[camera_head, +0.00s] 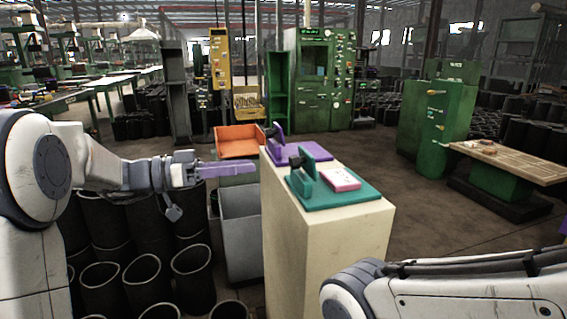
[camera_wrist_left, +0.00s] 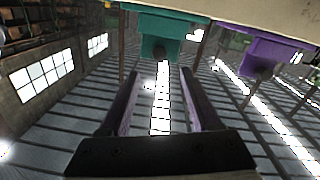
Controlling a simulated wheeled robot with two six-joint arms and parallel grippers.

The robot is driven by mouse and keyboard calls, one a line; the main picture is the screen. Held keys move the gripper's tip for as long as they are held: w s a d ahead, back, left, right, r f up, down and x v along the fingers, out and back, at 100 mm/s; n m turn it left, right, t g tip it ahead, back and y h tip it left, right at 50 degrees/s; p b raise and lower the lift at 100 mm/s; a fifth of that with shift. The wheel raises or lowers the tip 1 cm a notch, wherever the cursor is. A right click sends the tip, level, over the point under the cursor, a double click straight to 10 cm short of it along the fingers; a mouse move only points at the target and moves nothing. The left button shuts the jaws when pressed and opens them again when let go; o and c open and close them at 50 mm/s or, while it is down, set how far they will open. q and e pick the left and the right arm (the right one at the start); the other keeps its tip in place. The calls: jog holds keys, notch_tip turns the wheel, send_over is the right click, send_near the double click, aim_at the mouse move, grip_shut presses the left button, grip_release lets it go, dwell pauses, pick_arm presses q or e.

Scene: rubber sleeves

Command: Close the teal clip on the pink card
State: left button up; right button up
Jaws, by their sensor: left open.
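The teal clip (camera_head: 309,163) stands with its flap raised on a teal base (camera_head: 325,200) on top of a cream pedestal. A black knob sits on its left side. The pink card (camera_head: 340,179) lies flat on the teal base, to the right of the raised flap. The teal clip also shows in the left wrist view (camera_wrist_left: 158,27), beyond the fingertips. My left gripper (camera_head: 252,168) is open and empty, left of the pedestal and apart from the clip. Its two purple fingers (camera_wrist_left: 161,74) are spread in the wrist view. My right gripper is out of view.
A purple clip (camera_head: 279,136) with raised flap stands behind the teal one on the cream pedestal (camera_head: 310,235). An orange bin (camera_head: 238,142) and a grey bin (camera_head: 240,235) stand left of it. Black rubber sleeves (camera_head: 100,275) crowd the lower left.

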aim_at(290, 162)
pick_arm(q)
jog(key=x, duration=0.9)
grip_shut()
